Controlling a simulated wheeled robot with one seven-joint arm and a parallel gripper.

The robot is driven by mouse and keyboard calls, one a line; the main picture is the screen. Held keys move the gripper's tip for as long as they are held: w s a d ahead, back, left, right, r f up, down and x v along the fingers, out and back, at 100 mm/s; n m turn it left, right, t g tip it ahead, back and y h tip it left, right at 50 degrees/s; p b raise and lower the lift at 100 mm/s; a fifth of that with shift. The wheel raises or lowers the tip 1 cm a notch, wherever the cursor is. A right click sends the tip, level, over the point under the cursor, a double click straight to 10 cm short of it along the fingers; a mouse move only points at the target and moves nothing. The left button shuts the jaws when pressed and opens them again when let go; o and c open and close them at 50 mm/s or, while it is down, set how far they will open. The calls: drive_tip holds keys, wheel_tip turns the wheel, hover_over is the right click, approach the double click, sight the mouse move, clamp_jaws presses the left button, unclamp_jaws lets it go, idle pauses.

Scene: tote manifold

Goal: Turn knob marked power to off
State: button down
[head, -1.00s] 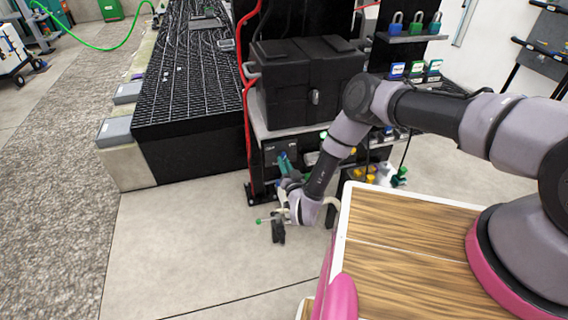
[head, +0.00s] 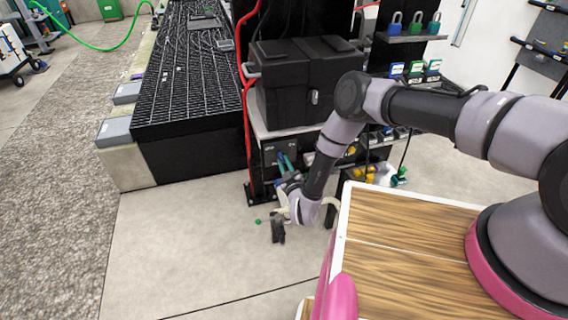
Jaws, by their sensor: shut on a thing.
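My gripper (head: 278,231) is low in front of the black cabinet's lower left corner, seen from above and behind. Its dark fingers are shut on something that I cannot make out. A small green ball-shaped tip (head: 258,221) shows just left of the fingers; whether it touches them is unclear. A dark grey panel (head: 283,148) with small pale markings is on the cabinet front above the gripper. Teal handles (head: 286,162) stick out below it, partly behind my wrist. No power marking is readable, and I cannot identify the power knob.
A black case (head: 305,85) stands on the cabinet top. Red hoses (head: 246,120) run down its left side. A black grated platform (head: 195,85) is to the left. Yellow and green items (head: 370,172) sit low behind my arm. The floor (head: 190,240) at front left is clear.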

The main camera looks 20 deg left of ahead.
drive_tip(key=shift+n, duration=1.5)
drive_tip(key=shift+d, duration=0.1)
drive_tip(key=c, duration=0.8)
unclamp_jaws()
